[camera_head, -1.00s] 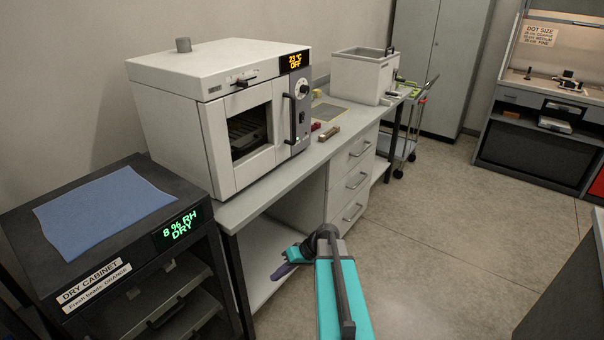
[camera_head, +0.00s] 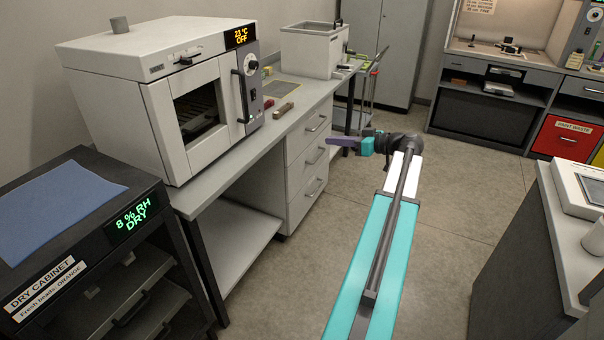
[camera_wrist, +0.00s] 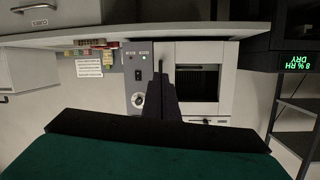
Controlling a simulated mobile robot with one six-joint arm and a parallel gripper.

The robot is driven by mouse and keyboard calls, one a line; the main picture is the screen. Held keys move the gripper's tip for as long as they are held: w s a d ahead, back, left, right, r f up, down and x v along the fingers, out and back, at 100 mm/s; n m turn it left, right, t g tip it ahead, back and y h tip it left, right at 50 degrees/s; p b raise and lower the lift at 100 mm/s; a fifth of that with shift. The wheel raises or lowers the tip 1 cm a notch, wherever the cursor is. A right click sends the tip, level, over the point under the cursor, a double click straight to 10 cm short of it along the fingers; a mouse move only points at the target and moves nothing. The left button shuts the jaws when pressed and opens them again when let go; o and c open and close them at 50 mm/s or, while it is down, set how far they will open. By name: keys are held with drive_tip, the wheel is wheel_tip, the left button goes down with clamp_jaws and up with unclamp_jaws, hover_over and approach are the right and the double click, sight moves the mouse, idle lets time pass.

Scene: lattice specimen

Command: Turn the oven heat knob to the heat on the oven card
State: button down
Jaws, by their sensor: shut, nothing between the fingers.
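The white oven (camera_head: 150,80) stands on the bench at left, with its door shut. Its display (camera_head: 240,37) reads 23 °C OFF. The heat knob (camera_head: 252,64) is a round dial on the grey panel right of the door handle; a dial also shows in the wrist view (camera_wrist: 138,100). Its setting is too small to read. A white card with print (camera_wrist: 88,67) shows beside the oven in the wrist view; its text is unreadable and I cannot tell if it is the oven card. My gripper (camera_head: 330,140) is shut and empty, out in front of the bench drawers, apart from the oven.
The dry cabinet (camera_head: 60,270) with a blue cloth (camera_head: 55,205) stands front left. Red and tan small items (camera_head: 284,109) lie on the bench right of the oven. A white bath (camera_head: 312,50) stands farther back. Another counter (camera_head: 545,240) is at right, with open floor between.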

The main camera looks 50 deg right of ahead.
drive_tip(key=s+d+r+n+t+h, duration=0.1)
drive_tip(key=s+d+r, duration=0.3)
drive_tip(key=s+r, duration=0.3)
drive_tip(key=s+d+r+n+t+h, duration=0.1)
drive_tip(key=s+d+r+t, duration=0.1)
drive_tip(key=s+d+r, duration=0.3)
wheel_tip(320, 180, up, 4)
drive_tip(key=shift+s+h+b, duration=0.3)
drive_tip(key=shift+s+b, duration=0.05)
drive_tip(key=shift+s, duration=0.55)
